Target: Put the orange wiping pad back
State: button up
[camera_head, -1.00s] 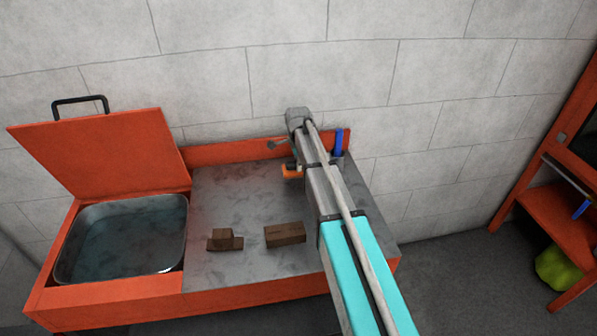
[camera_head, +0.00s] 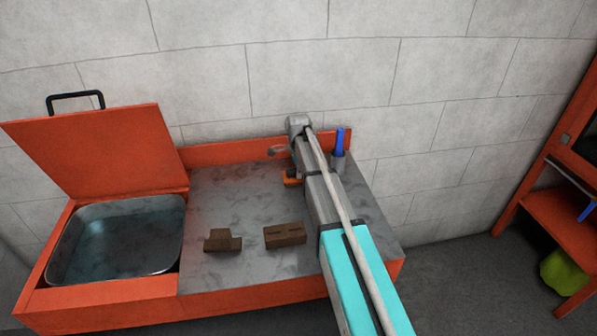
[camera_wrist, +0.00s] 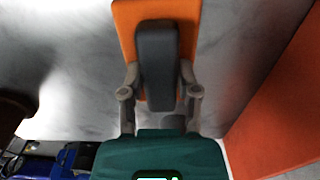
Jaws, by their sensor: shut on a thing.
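The orange wiping pad (camera_head: 291,182) shows at the left of my arm, low over the back part of the grey worktop (camera_head: 235,195). In the wrist view it is an orange plate (camera_wrist: 124,22) with a dark grey grip block (camera_wrist: 157,62) on it. My gripper (camera_wrist: 160,78) is shut on this block, with a finger at each side. In the head view my arm hides part of the pad and most of the gripper. I cannot tell whether the pad touches the worktop.
Two brown blocks (camera_head: 223,240) (camera_head: 285,235) lie on the front of the worktop. A water basin (camera_head: 120,240) with a raised orange lid (camera_head: 95,150) is at the left. A grey cup (camera_head: 338,162) with a blue handle (camera_head: 340,141) stands at the back right, close to my arm.

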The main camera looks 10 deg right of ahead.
jog(key=o, duration=1)
jog(key=shift+r, duration=0.1)
notch_tip(320, 180, up, 12)
jog(key=p, duration=1.2)
jog(key=shift+s, duration=0.1)
dwell(0.3)
jog(key=s+n, duration=1.8)
jog(key=s, duration=1.1)
jog(key=shift+d, duration=0.2)
